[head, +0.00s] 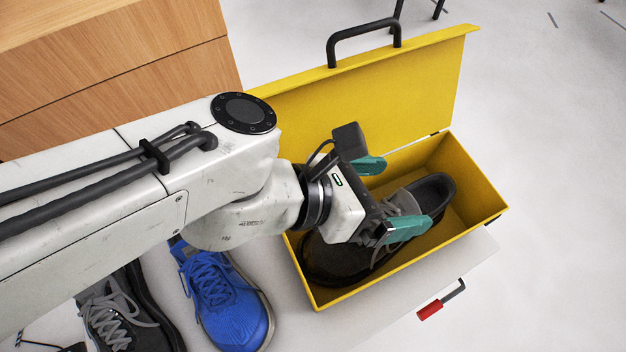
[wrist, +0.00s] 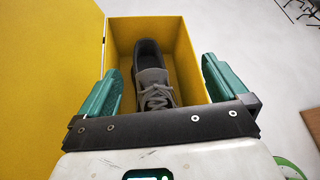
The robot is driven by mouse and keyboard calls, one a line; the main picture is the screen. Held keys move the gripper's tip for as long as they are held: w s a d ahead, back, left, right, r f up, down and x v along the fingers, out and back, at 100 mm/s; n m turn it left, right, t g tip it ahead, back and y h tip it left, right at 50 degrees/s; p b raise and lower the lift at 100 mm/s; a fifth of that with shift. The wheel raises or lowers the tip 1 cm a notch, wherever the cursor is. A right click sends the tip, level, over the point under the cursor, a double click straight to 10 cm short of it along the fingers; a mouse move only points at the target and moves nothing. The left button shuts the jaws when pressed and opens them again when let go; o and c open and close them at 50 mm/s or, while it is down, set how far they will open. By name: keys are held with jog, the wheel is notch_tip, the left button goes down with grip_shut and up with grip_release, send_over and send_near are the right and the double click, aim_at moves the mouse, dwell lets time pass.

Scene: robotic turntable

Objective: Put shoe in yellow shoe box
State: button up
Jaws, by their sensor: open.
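The yellow shoe box (head: 475,179) stands with its lid (head: 390,85) swung open at the back. It also shows in the wrist view (wrist: 190,60). A dark shoe with grey laces (head: 435,190) lies inside the box, its heel end toward the right in the head view. The shoe also shows in the wrist view (wrist: 149,60), between the fingers. My gripper (head: 384,197) is over the box, with its teal fingers (wrist: 162,85) spread apart on either side of the shoe. It is open and holds nothing. My wrist hides part of the shoe in the head view.
A blue shoe (head: 225,300) and another dark shoe (head: 118,312) sit left of the box on the pale surface (head: 360,330). A wooden cabinet (head: 130,50) stands at the back left. A red-handled latch (head: 430,310) sticks out in front. Open floor lies right.

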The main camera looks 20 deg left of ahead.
jog(key=b+v, duration=0.2)
jog(key=v, duration=1)
jog(key=shift+b, duration=0.3)
jog(key=shift+c, duration=0.3)
dwell(0.4)
